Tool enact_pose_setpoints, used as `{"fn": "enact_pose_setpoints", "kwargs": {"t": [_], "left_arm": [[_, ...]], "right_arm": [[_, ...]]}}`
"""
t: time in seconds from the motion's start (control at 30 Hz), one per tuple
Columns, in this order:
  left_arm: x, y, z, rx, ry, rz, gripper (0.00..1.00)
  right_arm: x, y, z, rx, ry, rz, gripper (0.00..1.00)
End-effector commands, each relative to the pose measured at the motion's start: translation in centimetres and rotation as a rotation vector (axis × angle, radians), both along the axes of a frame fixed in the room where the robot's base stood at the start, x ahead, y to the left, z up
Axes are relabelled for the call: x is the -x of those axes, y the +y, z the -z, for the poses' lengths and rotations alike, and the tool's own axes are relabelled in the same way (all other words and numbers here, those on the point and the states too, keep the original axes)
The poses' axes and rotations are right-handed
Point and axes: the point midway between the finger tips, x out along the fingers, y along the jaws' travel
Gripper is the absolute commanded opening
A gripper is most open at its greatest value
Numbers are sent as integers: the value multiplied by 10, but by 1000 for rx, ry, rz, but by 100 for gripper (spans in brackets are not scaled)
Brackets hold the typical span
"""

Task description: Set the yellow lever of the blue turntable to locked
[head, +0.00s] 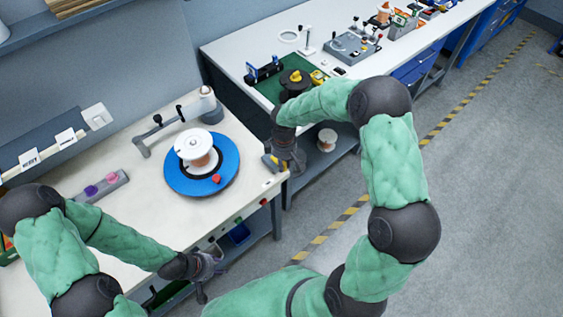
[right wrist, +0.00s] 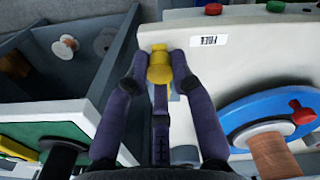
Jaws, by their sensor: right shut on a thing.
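The blue turntable (head: 228,170) lies on the left white table with a copper-wound spool (head: 195,150) on it. Its blue disc (right wrist: 238,112) is at the right of the right wrist view. The yellow lever (right wrist: 159,72) is at the table's edge, and part of it shows in the head view (head: 270,161). My right gripper (right wrist: 160,62) is shut on the lever, one finger on each side. My left gripper (head: 204,284) hangs low in front of the table, far from the lever; its fingers are too unclear to read.
A small label (right wrist: 208,40), seemingly "FREE", is beside the lever. A red knob (head: 216,178) is on the turntable's rim. A grey crank stand (head: 158,122) is behind it. Buttons line the near table's front edge.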

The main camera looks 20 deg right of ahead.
Motion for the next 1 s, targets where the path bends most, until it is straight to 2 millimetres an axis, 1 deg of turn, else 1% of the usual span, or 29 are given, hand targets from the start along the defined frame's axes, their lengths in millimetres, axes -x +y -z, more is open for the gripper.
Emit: {"fn": "enact_pose_setpoints", "kwargs": {"t": [0.5,0.53,0.57,0.6,0.63,0.9,1.0], "left_arm": [[0,0,-1,0,0,0,40],[0,0,-1,0,0,0,40],[0,0,-1,0,0,0,40],[0,0,-1,0,0,0,40],[0,0,-1,0,0,0,40],[0,0,-1,0,0,0,40],[0,0,-1,0,0,0,40]], "right_arm": [[-2,-2,-1,1,-5,-22,0],[-2,-2,-1,1,-5,-22,28],[-2,-2,-1,1,-5,-22,36],[-2,-2,-1,1,-5,-22,47],[-2,-2,-1,0,-4,-22,49],[-1,-1,0,0,-1,-21,49],[-1,-1,-3,0,-3,-21,49]]}}
